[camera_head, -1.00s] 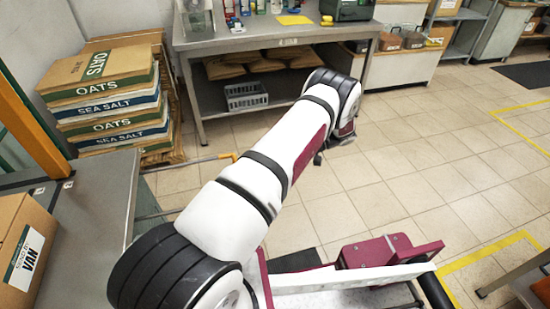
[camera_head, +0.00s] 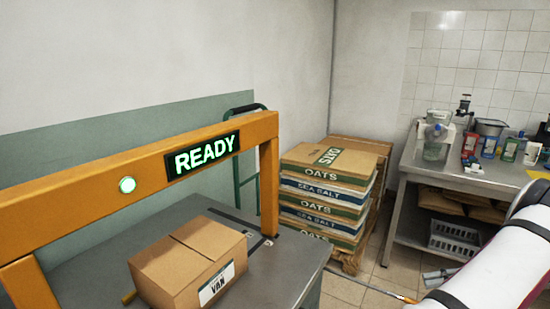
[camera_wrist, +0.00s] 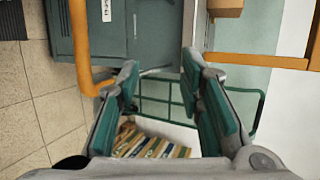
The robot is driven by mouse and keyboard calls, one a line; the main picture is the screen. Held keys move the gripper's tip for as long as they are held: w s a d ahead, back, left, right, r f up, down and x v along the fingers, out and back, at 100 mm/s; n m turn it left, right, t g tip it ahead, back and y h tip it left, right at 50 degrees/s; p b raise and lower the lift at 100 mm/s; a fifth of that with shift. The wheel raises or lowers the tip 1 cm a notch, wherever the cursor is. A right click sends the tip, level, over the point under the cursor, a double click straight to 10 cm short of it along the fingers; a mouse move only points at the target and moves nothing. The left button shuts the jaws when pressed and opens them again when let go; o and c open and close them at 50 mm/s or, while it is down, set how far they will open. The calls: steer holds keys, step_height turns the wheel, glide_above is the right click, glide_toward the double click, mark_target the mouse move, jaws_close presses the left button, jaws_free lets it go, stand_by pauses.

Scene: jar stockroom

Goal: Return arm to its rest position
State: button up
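My gripper (camera_wrist: 160,62) shows in the wrist view with its two teal-padded fingers spread apart. Nothing is between the fingers. In the head view my white arm (camera_head: 495,268) crosses the lower right corner, in front of the steel workbench. Whether the gripper itself shows in the head view I cannot tell.
An orange frame with a lit "READY" sign (camera_head: 203,156) spans a grey table (camera_head: 262,280) with a cardboard box (camera_head: 190,262). Stacked oats and sea salt sacks (camera_head: 325,190) stand behind it. A steel workbench (camera_head: 455,178) holds jars and bottles. A green-railed trolley (camera_head: 245,165) is by the wall.

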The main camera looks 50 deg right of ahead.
steer(key=w+a+r+n+g+y+p, duration=0.15)
steer(key=w+a+r+g, duration=0.25)
steer(key=w+r, duration=0.65)
steer(key=w+a+r+n+g+p, duration=0.1)
steer(key=w+a+r+n+g, duration=0.45)
steer(key=w, duration=0.85)
steer(key=w+a+r+g+h, duration=0.2)
steer(key=w+a+r, duration=0.65)
steer(key=a, duration=0.35)
steer(key=s+a+r+n+t+h+p, duration=0.1)
steer(key=s+a+r+n, duration=0.1)
steer(key=a, duration=0.6)
steer(key=s+a+r+n+t+h+p, duration=0.1)
steer(key=s+a+r+n+h, duration=0.1)
steer(key=a, duration=0.7)
steer(key=s+a+r+n+t+h+p, duration=0.1)
steer(key=s+a+r+n+p, duration=0.1)
steer(key=a, duration=0.7)
steer(key=s+r+n, duration=0.1)
steer(key=s, duration=0.1)
steer(key=shift+s+n, duration=0.4)
steer(key=shift+d+t+h, duration=0.1)
steer(key=shift+t+h, duration=0.15)
steer(key=shift+h, duration=0.1)
